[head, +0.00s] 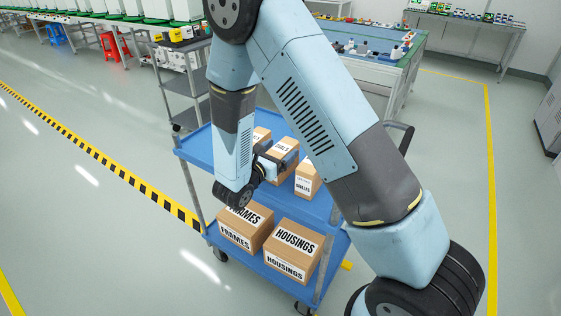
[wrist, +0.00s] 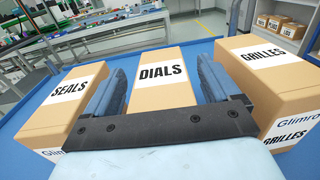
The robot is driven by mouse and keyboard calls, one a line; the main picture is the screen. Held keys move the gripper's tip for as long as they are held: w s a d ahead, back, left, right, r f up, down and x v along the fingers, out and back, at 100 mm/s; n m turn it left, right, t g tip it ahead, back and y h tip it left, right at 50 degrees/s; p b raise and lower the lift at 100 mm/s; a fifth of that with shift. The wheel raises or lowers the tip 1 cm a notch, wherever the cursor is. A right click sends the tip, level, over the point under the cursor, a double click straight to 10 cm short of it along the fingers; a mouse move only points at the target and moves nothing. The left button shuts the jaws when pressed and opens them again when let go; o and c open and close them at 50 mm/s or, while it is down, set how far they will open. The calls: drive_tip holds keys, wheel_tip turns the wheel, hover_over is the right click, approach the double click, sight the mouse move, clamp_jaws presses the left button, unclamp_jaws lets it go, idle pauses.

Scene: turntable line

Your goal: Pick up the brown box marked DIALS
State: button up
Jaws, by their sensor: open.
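The brown DIALS box (wrist: 161,73) lies in the middle of the wrist view, with its white label facing up. My gripper (wrist: 160,80) is open, with one finger along each side of this box. Narrow gaps seem to show beside the fingers; contact is not clear. The near end of the box is hidden behind the gripper's dark crossbar. In the head view my gripper (head: 274,160) is over the middle box (head: 284,177) on the cart's upper blue shelf, partly covering it.
The SEALS box (wrist: 62,105) stands close on the left and the GRILLES box (wrist: 272,78) close on the right. Both are near the fingers. On the cart's lower shelf are a FRAMES box (head: 243,228) and a HOUSINGS box (head: 293,250). A grey shelf cart (head: 188,85) stands behind.

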drive_tip(key=shift+c, duration=0.3)
drive_tip(key=c, duration=1.2)
